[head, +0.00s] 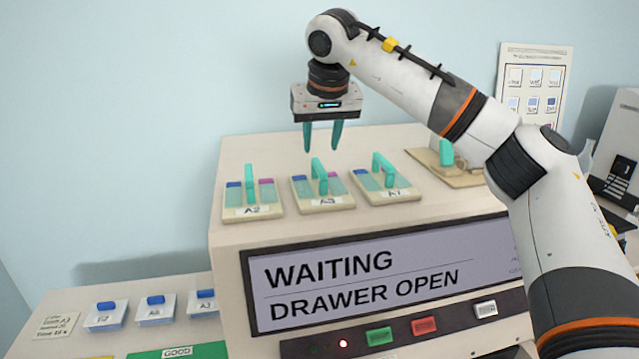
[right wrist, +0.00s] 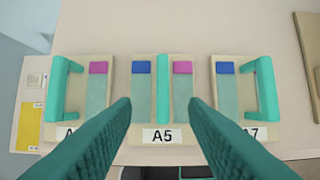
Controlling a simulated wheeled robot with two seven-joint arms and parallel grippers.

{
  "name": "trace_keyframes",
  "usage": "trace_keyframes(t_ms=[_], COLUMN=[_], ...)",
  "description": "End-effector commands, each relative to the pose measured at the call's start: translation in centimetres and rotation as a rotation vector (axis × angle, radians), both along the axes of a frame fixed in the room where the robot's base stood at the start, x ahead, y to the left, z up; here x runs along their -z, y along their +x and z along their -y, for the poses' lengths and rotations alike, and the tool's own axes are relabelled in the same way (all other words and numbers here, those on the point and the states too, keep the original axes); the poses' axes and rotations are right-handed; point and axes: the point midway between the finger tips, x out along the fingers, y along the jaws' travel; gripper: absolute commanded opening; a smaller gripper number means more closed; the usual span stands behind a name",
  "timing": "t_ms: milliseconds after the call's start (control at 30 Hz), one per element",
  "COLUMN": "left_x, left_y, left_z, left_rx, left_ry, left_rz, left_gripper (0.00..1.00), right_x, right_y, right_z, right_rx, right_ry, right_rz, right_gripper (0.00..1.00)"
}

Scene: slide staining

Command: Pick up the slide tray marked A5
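The slide tray marked A5 (head: 338,199) is the middle one of three trays on top of the beige machine. It has a teal upright handle, with a blue-ended and a pink-ended slide beside it. In the right wrist view tray A5 (right wrist: 163,136) is centred, its label readable, its handle between the fingers in the picture. My right gripper (head: 322,150) is open and empty, pointing down above the trays, with a gap over the A5 handle. It also shows in the right wrist view (right wrist: 161,104). My left gripper is not in view.
A left tray (head: 253,210) and tray A7 (head: 388,195) flank A5 closely, each with its own teal handle. Another handled item on a tan base (head: 465,180) stands farther right. The machine's screen (head: 375,275) reads "WAITING DRAWER OPEN". Blue-handled items (head: 155,311) sit lower left.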

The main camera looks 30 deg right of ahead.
Motion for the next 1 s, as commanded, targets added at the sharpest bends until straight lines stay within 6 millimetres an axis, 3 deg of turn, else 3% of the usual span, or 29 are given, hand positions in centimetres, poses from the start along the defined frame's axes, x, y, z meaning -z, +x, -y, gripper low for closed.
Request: trace_keyframes(t_ms=[333,600,900,1000], left_x=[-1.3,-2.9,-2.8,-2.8], left_y=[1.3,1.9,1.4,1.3], left_z=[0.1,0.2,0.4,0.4], left_rx=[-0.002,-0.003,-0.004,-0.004], left_ry=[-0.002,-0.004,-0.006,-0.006], left_rz=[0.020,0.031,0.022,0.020], left_gripper=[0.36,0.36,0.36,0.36], right_x=[3.1,6.7,7.3,7.3], right_y=[1.1,2.3,2.5,2.5], right_z=[0.4,0.9,1.0,0.9], right_rx=[0.000,0.001,0.001,0.001], right_ry=[0.001,0.001,0.001,0.001], right_rz=[-0.003,-0.002,0.001,0.001], right_gripper=[0.40,0.40,0.40,0.24])
